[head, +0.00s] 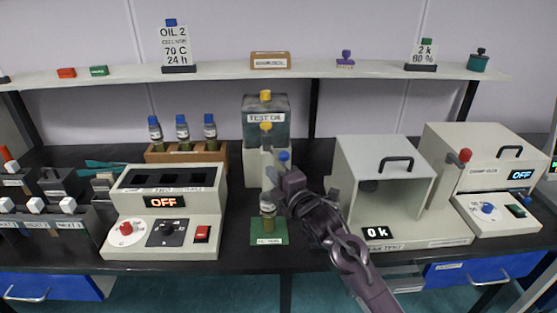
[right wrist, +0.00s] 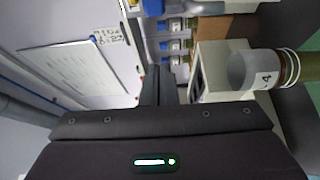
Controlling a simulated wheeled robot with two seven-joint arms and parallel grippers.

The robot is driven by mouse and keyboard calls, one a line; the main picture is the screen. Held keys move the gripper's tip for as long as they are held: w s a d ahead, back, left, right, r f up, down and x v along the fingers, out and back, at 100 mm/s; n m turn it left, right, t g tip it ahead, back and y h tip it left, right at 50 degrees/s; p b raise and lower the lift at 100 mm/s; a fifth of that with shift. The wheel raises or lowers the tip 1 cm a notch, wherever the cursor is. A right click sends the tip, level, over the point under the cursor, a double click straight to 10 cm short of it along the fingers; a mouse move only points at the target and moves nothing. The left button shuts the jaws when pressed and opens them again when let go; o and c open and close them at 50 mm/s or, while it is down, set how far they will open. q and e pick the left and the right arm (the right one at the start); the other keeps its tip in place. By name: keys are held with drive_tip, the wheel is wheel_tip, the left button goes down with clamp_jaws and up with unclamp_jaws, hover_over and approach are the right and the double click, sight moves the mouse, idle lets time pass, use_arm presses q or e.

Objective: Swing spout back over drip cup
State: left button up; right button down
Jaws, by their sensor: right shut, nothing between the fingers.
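The test oil dispenser (head: 266,120) stands at the middle back of the bench, with yellow knobs at its top and front. A blue knob (head: 284,157) shows at its front right, just above my right gripper (head: 272,178). My gripper is shut and empty in front of the dispenser's lower part and hides much of it, so I cannot make out the spout clearly. A labelled vial (head: 267,205) stands upright on a green mat (head: 268,237) below the gripper; it also shows in the right wrist view (right wrist: 255,70), beside the shut fingers (right wrist: 160,85). I cannot make out a drip cup. My left gripper is out of view.
A wooden rack (head: 158,157) holds blue-capped bottles behind a heating block (head: 165,205) reading OFF. A box-shaped tester (head: 385,225) stands close at right, another machine (head: 490,150) beyond it. A shelf (head: 225,75) runs above. Bare bench shows around the mat.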

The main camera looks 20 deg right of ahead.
drive_tip(key=w+d, duration=0.1)
drive_tip(key=w+d+p, duration=0.1)
drive_tip(key=w, duration=0.1)
drive_tip(key=w+p, duration=0.1)
drive_tip(key=w, duration=0.1)
drive_tip(key=shift+d, duration=0.4)
drive_tip(key=shift+d, duration=0.1)
drive_tip(key=d, duration=0.3)
drive_tip(key=shift+w+d, duration=0.15)
drive_tip(key=shift+d, duration=0.1)
drive_tip(key=shift+a+f, duration=0.1)
